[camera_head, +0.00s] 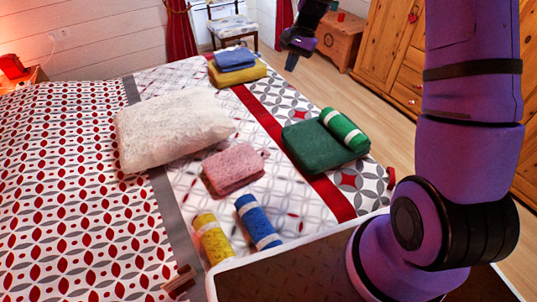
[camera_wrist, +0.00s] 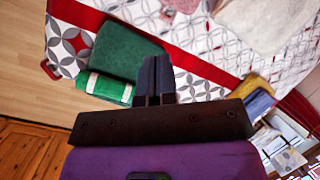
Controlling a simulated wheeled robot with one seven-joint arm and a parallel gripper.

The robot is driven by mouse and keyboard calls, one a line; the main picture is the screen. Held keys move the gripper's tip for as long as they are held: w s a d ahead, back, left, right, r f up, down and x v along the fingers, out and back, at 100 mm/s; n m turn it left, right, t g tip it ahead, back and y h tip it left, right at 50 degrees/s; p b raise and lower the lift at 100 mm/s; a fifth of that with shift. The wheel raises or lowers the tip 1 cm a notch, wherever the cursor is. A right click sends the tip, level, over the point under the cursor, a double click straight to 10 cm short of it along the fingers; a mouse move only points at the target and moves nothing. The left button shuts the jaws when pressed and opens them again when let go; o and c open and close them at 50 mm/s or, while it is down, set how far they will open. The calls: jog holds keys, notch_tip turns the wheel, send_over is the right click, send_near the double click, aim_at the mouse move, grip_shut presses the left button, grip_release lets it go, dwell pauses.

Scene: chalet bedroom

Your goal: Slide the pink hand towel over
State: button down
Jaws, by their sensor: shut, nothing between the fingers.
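The pink hand towel (camera_head: 233,168) lies folded on the bed, in the middle of the head view, just right of the white pillow. A part of it shows at the top edge of the wrist view (camera_wrist: 183,5). My gripper (camera_head: 291,62) is in the air at the far right side of the bed in the head view, well apart from the pink towel. In the wrist view my gripper's fingers (camera_wrist: 157,75) are together with nothing between them.
On the bed are a white pillow (camera_head: 172,128), a green folded towel (camera_head: 316,146), a green rolled towel (camera_head: 344,130), blue (camera_head: 259,222) and yellow (camera_head: 213,240) rolls, and stacked blue (camera_head: 235,59) and yellow (camera_head: 237,75) towels. A wooden chest (camera_head: 341,40) stands beyond.

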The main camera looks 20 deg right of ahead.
aim_at(213, 183)
jog(key=w+f+m+g+y, duration=0.1)
jog(key=w+f+m+y, duration=0.2)
jog(key=f, duration=1.4)
jog(key=w+f+m+y, duration=0.15)
jog(key=f+m, duration=0.25)
jog(key=f, duration=1.3)
jog(key=shift+y, duration=0.25)
jog(key=x, duration=0.6)
jog(key=s+x, duration=0.1)
jog(key=x, duration=0.2)
jog(key=shift+a+f, duration=0.1)
jog(key=shift+f, duration=0.2)
jog(key=shift+s+a, duration=0.1)
jog(key=shift+a, duration=0.05)
jog(key=s+a, duration=0.2)
jog(key=a, duration=0.5)
jog(key=s+a, duration=0.2)
jog(key=a, duration=0.6)
jog(key=s+a, duration=0.2)
jog(key=a, duration=0.6)
jog(key=shift+a, duration=0.2)
